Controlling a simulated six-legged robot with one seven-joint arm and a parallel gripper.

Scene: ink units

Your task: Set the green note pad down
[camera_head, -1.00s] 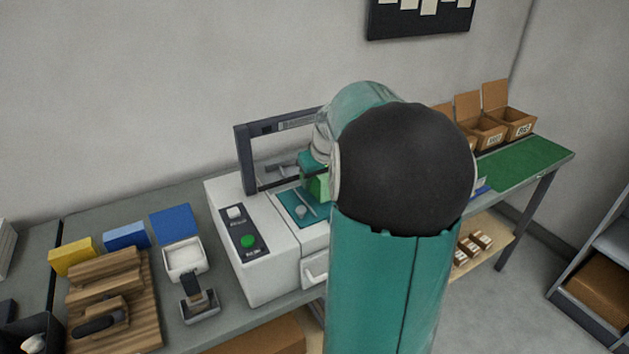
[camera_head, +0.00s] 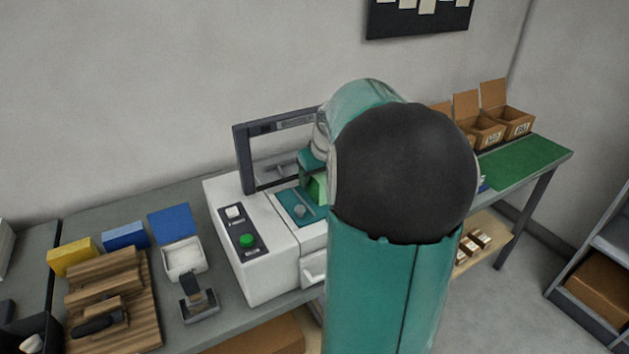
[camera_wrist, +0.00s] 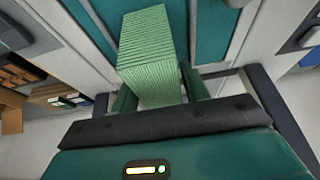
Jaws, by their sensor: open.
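The green note pad (camera_wrist: 150,55), a thick block with ridged sheet edges, stands between the two fingers of my gripper (camera_wrist: 158,92) in the wrist view. The jaws are open; a narrow gap shows beside the right finger. In the head view a small part of the pad (camera_head: 319,188) shows beside my arm, by the teal bed (camera_head: 290,204) of the white machine (camera_head: 262,270). The teal bed (camera_wrist: 208,35) lies behind the pad in the wrist view. Whether the pad's underside touches the bed is hidden. My arm covers most of the machine's right side.
A dark raised frame (camera_head: 243,160) stands over the machine. A green button (camera_head: 247,241) is on its front panel. Left of it are a white tray (camera_head: 183,275), a wooden block stand (camera_head: 145,320), and blue (camera_head: 126,237) and yellow (camera_head: 72,257) pads. Open cartons (camera_head: 512,122) stand far right.

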